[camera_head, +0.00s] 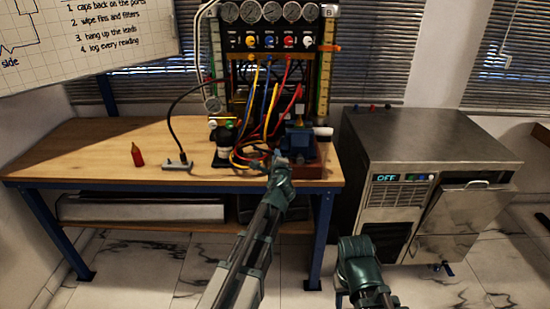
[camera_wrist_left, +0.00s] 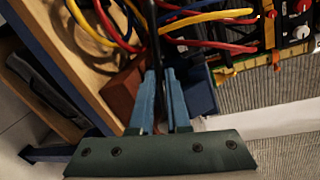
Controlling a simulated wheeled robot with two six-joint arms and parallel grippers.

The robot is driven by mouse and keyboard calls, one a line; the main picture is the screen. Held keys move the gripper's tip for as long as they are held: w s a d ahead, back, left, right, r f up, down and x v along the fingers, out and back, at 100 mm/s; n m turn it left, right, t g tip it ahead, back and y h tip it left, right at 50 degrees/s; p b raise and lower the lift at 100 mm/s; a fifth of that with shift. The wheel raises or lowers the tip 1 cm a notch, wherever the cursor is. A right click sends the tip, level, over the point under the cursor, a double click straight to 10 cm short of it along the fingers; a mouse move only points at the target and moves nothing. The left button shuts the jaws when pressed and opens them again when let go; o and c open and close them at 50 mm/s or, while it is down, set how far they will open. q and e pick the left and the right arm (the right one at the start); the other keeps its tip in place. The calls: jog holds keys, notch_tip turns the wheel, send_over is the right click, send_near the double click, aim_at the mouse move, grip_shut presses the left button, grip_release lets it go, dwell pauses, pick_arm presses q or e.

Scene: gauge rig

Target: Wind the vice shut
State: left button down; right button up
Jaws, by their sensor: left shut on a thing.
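The blue vice (camera_head: 300,143) stands on a red-brown block (camera_head: 308,172) at the right front corner of the workbench. My left gripper (camera_head: 279,163) is at its front left side. In the left wrist view the two blue fingers (camera_wrist_left: 168,95) are closed on a thin dark bar (camera_wrist_left: 154,40), which looks like the vice's handle. The vice body (camera_wrist_left: 200,92) shows just right of the fingers, the block (camera_wrist_left: 122,95) to their left. The vice's jaw gap cannot be made out. My right arm shows at the lower right; its gripper does not show.
Yellow, red and blue hoses (camera_head: 262,130) hang from the gauge panel (camera_head: 275,40) close beside the vice. A red bottle (camera_head: 137,155) and a small grey block with a cable (camera_head: 177,164) lie on the workbench (camera_head: 80,155). A steel machine (camera_head: 430,150) stands to the right.

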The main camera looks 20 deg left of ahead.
pick_arm(q)
jog(key=shift+s+d+r+m, duration=0.1)
jog(key=shift+d+r+m, duration=0.15)
jog(key=shift+d+m, duration=0.05)
dwell(0.4)
jog(key=c, duration=0.9)
grip_release()
jog(key=shift+r, duration=0.1)
jog(key=shift+c, duration=0.2)
jog(key=shift+s, duration=0.1)
jog(key=p+v, duration=0.2)
jog(key=v, duration=1.1)
jog(key=shift+s+d+p, duration=0.15)
jog(key=shift+s+p, duration=0.1)
jog(key=shift+p, duration=0.1)
